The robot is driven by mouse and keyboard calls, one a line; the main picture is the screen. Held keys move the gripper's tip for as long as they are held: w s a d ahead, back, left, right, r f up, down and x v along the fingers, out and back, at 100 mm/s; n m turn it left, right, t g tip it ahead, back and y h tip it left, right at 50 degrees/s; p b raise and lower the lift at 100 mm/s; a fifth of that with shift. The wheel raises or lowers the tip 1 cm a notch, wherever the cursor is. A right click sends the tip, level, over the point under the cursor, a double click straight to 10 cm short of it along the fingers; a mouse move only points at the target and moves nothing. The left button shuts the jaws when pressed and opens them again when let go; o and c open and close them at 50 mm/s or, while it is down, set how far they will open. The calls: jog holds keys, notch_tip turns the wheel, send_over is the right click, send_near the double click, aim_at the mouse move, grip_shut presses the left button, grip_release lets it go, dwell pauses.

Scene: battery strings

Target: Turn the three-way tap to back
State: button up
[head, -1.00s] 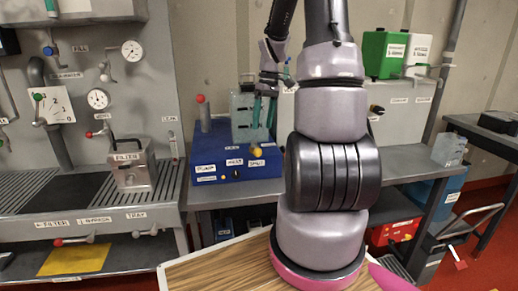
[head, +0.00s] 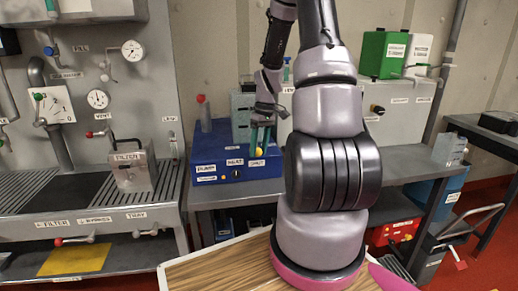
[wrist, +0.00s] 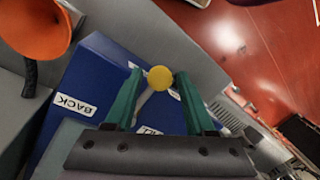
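The three-way tap shows as a yellow ball (wrist: 160,78) on a pale lever at the blue box (wrist: 93,62). In the head view the yellow ball (head: 258,152) is at the upper front edge of the blue box (head: 210,160), low beside my fingers. My gripper (wrist: 160,76) points at the box, with its two green fingers apart on either side of the ball. A narrow gap shows on each side, so it does not look gripped. A label reading BACK (wrist: 75,104) is on the box, left of the ball. Another label is partly hidden behind my gripper.
In the wrist view an orange cone-shaped thing (wrist: 38,25) is at the upper left. In the head view a grey post with a red top (head: 203,112) stands on the blue box. A green container (head: 384,54) is at the back right.

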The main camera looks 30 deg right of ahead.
grip_shut()
dwell(1.2)
